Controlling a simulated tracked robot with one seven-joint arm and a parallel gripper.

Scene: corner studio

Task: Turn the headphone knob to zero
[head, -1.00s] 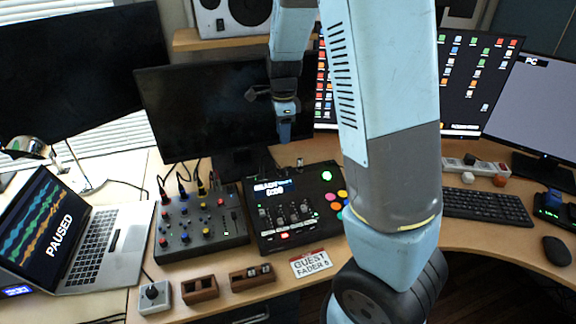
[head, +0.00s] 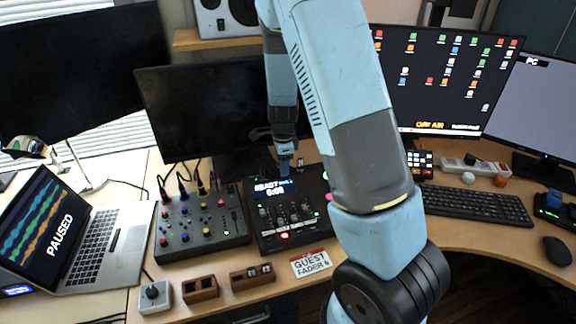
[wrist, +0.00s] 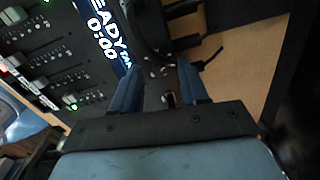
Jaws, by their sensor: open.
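A black recorder console (head: 262,236) with a lit screen, faders and coloured buttons stands mid-desk. My gripper (head: 285,170) is above its back edge, right of the screen, fingers pointing down. In the wrist view my gripper (wrist: 160,85) is open, with two blue fingers apart and the screen (wrist: 103,40) to their left. A small pale-topped part (wrist: 168,99) shows between the fingers; I cannot tell whether it is the headphone knob. No headphone label is readable. A small grey box with a black knob (head: 152,292) sits at the desk's front left.
A mixer (head: 203,237) with coloured knobs and cables stands left of the console. A dark monitor (head: 205,110) rises close behind. A laptop (head: 95,245) is at left, a keyboard (head: 478,206) at right. Two brown wooden blocks (head: 201,289) and a guest fader card (head: 311,263) lie in front.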

